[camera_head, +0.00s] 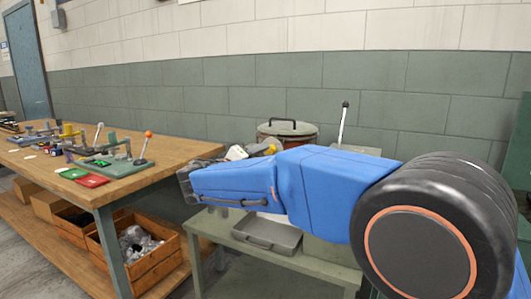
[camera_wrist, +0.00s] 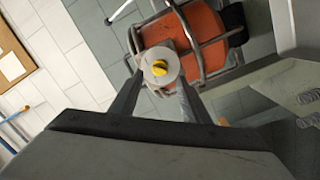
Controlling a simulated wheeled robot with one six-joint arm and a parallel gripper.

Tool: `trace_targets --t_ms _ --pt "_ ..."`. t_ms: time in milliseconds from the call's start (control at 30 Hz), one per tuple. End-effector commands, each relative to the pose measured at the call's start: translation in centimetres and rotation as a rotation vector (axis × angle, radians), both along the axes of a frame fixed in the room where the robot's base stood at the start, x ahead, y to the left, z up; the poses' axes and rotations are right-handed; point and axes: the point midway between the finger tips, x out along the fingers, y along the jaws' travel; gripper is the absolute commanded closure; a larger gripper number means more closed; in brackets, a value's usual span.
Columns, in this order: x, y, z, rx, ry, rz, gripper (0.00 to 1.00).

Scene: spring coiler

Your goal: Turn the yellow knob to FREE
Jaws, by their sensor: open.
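The yellow knob (camera_wrist: 160,68) shows in the wrist view at the centre of a pale round disc (camera_wrist: 151,75). It has a dark part beside the yellow, and I cannot read any FREE mark or tell its setting. My gripper (camera_wrist: 160,80) is open, its two dark fingers reaching up on either side toward the disc. I cannot tell whether they touch it. In the head view my gripper (camera_head: 187,186) is at the left end of my blue arm, its fingers hard to make out. A yellow part (camera_head: 270,149) shows just behind my arm; I cannot tell if it is the same knob.
A wooden workbench (camera_head: 150,155) with several lever fixtures stands at left, with crates (camera_head: 150,262) below. A small green-grey table (camera_head: 215,226) carries a grey tray (camera_head: 268,232). A lidded pot (camera_head: 290,130) and a lever (camera_head: 343,122) stand behind my arm.

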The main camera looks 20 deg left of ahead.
Motion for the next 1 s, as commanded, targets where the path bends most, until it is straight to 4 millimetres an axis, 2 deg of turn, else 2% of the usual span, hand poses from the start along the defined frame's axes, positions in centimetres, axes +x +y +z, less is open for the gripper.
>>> trace_targets --t_ms 100,300,500,733,767,900,933,1000 --pt "2.1 -0.4 -0.1 0.0 0.0 -0.002 0.57" --pt "4.3 -0.8 0.0 0.001 0.001 -0.002 0.57" --pt "5.1 -0.9 0.0 0.001 0.001 0.001 0.57" --pt "5.1 -0.9 0.0 0.001 0.001 0.001 0.57" --pt "5.1 -0.9 0.0 0.001 0.001 0.001 0.6" --pt "5.1 -0.9 0.0 0.0 0.001 0.001 0.93" --pt "5.1 -0.9 0.0 0.0 0.001 0.001 0.97" --pt "5.1 -0.9 0.0 0.0 0.001 0.001 0.97"
